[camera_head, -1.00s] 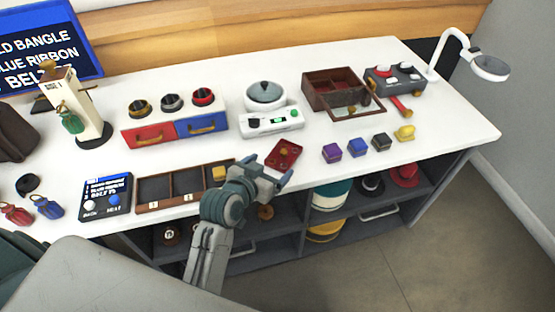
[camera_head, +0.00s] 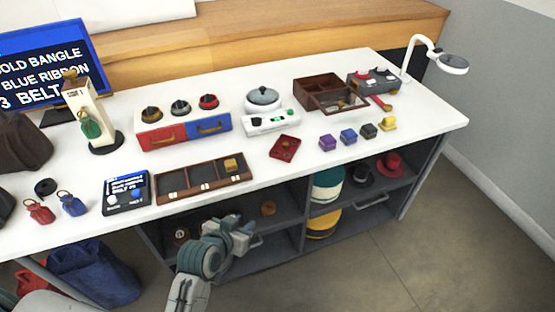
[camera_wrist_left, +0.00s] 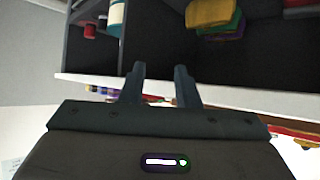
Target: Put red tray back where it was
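The small red tray (camera_head: 285,147) lies on the white tabletop near its front edge, in front of the white scale-like device. A small dark gold bit shows on it. My left gripper (camera_head: 243,232) is below and in front of the table edge, to the left of the tray and apart from it. In the left wrist view its two fingers (camera_wrist_left: 160,84) stand apart with nothing between them. The red tray cannot be made out clearly in the wrist view. My right gripper is in neither view.
A brown compartment tray (camera_head: 180,196) lies left of the red tray, and purple, blue, black and yellow blocks (camera_head: 348,136) to its right. The white device (camera_head: 257,127) stands behind. Open shelves with hats (camera_head: 330,185) are under the table.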

